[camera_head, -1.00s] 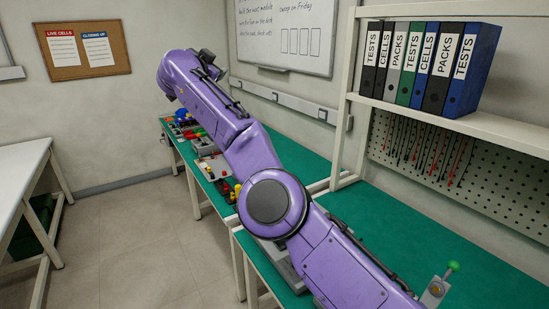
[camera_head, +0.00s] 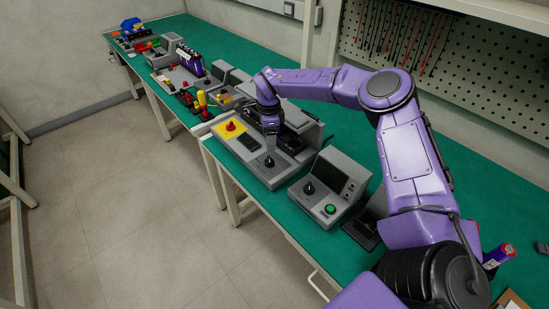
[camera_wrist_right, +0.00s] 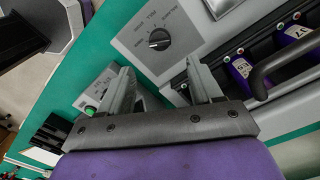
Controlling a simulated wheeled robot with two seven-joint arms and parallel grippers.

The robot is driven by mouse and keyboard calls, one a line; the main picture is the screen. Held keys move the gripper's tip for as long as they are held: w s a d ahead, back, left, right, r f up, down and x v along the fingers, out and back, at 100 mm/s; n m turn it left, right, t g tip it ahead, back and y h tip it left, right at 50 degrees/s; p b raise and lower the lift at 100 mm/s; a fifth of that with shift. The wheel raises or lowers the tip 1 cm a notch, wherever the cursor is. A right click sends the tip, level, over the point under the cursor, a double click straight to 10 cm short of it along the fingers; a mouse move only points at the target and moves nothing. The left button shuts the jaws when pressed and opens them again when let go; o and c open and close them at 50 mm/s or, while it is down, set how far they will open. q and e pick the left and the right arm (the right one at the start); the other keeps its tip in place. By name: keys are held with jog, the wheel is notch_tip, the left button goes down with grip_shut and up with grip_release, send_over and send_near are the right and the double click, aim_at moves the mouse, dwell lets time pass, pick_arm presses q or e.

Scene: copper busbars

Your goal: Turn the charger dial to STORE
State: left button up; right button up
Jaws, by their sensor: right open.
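The charger (camera_head: 250,176) is a grey bench unit with a sloped front panel. Its black dial (camera_head: 269,161) also shows in the right wrist view (camera_wrist_right: 159,39), with small labels around it. My right gripper (camera_head: 270,142) hangs over the charger, close to the dial. In the right wrist view my right gripper (camera_wrist_right: 160,72) is open and empty, its fingers apart. The dial lies beyond the fingertips, roughly centred between them and not gripped. My left gripper is out of view.
A red button on yellow (camera_head: 231,127) sits on the charger's left end. A smaller grey box (camera_head: 330,188) with a black knob and green button (camera_head: 330,209) stands nearby. Purple cells (camera_wrist_right: 242,67) lie in the charger bay beside a black handle (camera_wrist_right: 285,70). Green bench (camera_head: 285,214) shows between them.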

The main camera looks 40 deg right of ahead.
aim_at(268, 159)
notch_tip(268, 159, down, 9)
jog(key=shift+f+p, duration=0.1)
jog(key=shift+p, duration=1.05)
jog(key=shift+a+f, duration=0.1)
jog(key=shift+a, duration=0.2)
